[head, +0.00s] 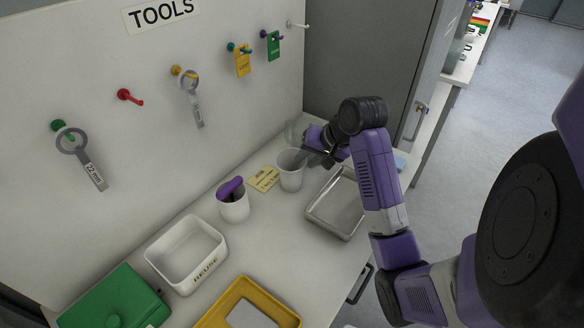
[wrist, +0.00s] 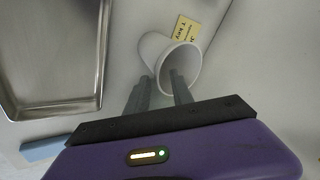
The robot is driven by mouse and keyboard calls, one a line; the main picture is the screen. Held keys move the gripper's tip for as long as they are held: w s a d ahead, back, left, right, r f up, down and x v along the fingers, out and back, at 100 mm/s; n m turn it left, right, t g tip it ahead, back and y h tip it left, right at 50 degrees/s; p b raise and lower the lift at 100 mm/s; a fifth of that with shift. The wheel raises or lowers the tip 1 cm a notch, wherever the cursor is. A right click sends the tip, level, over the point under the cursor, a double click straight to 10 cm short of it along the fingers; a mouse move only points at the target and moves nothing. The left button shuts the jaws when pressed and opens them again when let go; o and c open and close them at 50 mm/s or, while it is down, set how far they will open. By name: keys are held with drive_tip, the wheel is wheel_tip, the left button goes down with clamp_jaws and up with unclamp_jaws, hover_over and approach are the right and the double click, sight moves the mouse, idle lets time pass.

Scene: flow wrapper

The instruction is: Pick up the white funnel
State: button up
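No shape with a clear funnel spout shows. The nearest match is a white, tapered, cup-like vessel (head: 290,172), standing on the bench with its mouth up; it also shows in the wrist view (wrist: 153,50). My gripper (head: 313,157) is at the right side of its rim. In the wrist view my gripper (wrist: 161,88) has its two grey fingers apart. One fingertip overlaps the vessel's mouth and the other appears outside its wall. I cannot tell whether either touches it.
A second white cup (head: 235,211) holds a purple-handled item. A metal tray (head: 325,222) lies right of the vessel, a yellow note (head: 264,179) left, and a clear glass (head: 293,131) behind. A white bin (head: 165,249), yellow tray (head: 290,316) and green box (head: 115,302) fill the front.

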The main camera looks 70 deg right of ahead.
clamp_jaws()
drive_tip(key=shift+r, duration=0.1)
